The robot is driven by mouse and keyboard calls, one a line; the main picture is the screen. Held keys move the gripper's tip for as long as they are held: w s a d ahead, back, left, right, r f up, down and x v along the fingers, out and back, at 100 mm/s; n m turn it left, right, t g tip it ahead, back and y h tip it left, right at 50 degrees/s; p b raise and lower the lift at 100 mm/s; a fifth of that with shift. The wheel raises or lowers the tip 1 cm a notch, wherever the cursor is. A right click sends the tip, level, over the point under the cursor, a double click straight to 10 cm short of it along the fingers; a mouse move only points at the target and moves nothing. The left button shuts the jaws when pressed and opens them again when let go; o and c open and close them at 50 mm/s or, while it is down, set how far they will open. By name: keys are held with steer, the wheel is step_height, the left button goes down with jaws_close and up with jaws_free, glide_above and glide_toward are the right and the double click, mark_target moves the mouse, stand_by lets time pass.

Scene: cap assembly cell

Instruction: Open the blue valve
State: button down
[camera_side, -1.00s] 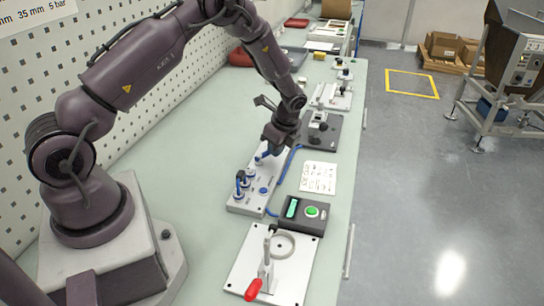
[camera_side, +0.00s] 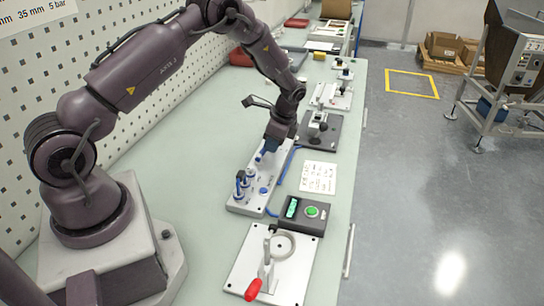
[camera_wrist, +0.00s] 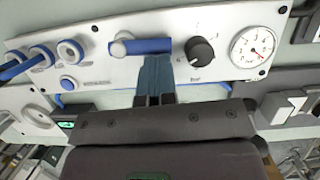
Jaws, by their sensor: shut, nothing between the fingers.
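The blue valve (camera_wrist: 140,46) is a blue lever with a pale round hub at its left end, on a light grey panel (camera_wrist: 210,22). In the wrist view its lever lies along the panel's length. In the side view only a small blue part of the valve (camera_side: 258,158) shows beside my gripper (camera_side: 268,150). My gripper is shut and empty. In the wrist view its blue-grey fingertips (camera_wrist: 156,60) are right at the lever's near edge, towards its right end; I cannot tell whether they touch it.
The panel also carries a black knob (camera_wrist: 200,52), a pressure gauge (camera_wrist: 253,47) and several blue-and-white fittings (camera_wrist: 42,56). A written sheet (camera_side: 318,178) lies right of the panel.

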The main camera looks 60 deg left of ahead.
stand_by(0.3)
steer(key=w+d+r, duration=0.1)
steer(key=w+d, duration=0.2)
steer(key=shift+d+r, duration=0.1)
steer(key=shift+r, duration=0.3)
steer(key=v, duration=0.9)
steer(key=shift+s, duration=0.2)
steer(key=shift+d, duration=0.15)
steer(key=s+d+r+n+t+h, duration=0.1)
steer(key=s+d+r+n+t, duration=0.3)
steer(key=s+r, duration=0.6)
steer(key=s+d+r+n+t+h, duration=0.1)
steer(key=s+d+r+n+t, duration=0.3)
steer(key=s, duration=1.3)
steer(key=d+r, duration=0.4)
steer(key=r, duration=0.2)
steer(key=shift+d+r, duration=0.2)
steer(key=shift+d, duration=0.05)
